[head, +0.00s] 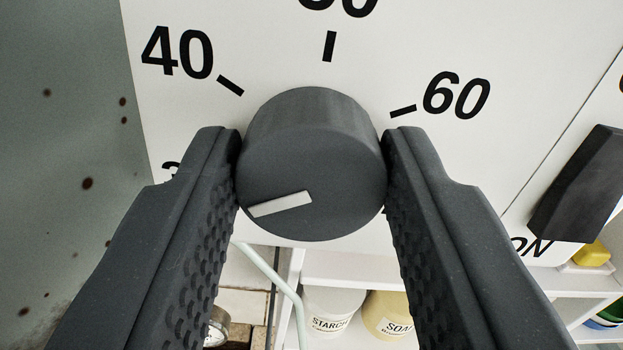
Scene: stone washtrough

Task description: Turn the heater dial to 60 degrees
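The heater dial (312,165) is a dark grey round knob on a white panel (265,35). The pale bar (281,204) on its face runs from near the middle to the left edge, tilted slightly down to the left. It points away from the 60 mark (456,95), which is at the upper right. The 40 mark (178,52) is at the upper left, and the cropped number above the dial looks like 50. My gripper (312,150) has one finger on each side of the dial, both appearing to touch it. The left finger mostly hides another number.
A dark switch (580,190) with a partly hidden ON label is on the right. Below are white shelves (350,268) with a starch jar (331,308) and a soap jar (390,315). A spotted grey-green surface (70,130) fills the left.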

